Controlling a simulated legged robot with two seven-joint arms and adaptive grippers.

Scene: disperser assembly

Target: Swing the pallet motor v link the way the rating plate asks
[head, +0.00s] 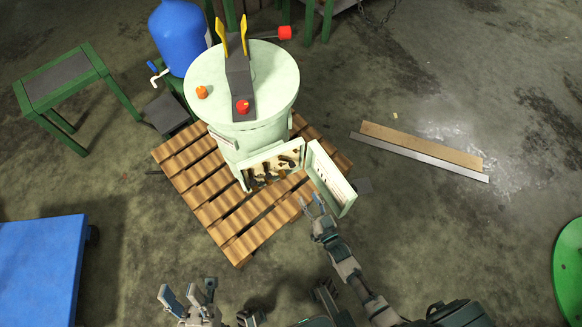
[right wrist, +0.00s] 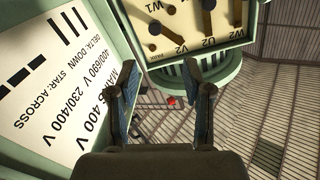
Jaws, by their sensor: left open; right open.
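The pale green pallet motor (head: 262,133) stands on a wooden pallet, its terminal box (head: 275,166) open at the front. In the right wrist view the terminal board (right wrist: 190,30) shows dark link bars and the labels W1, W2, U2 and V2; which bar is the v link I cannot tell. The rating plate (right wrist: 60,75) is on the open lid (head: 330,178); it reads DELTA: DOWN, STAR: ACROSS, 400/690 V, 230/400 V and MAINS 400 V. My right gripper (head: 312,203) is open and empty, just in front of the box and lid. My left gripper (head: 188,296) is open and empty, low and away from the motor.
The wooden pallet (head: 214,203) extends in front of the motor. A blue drum (head: 180,38) and a green-framed table (head: 62,79) stand behind left. A blue surface (head: 40,268) is at the left.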

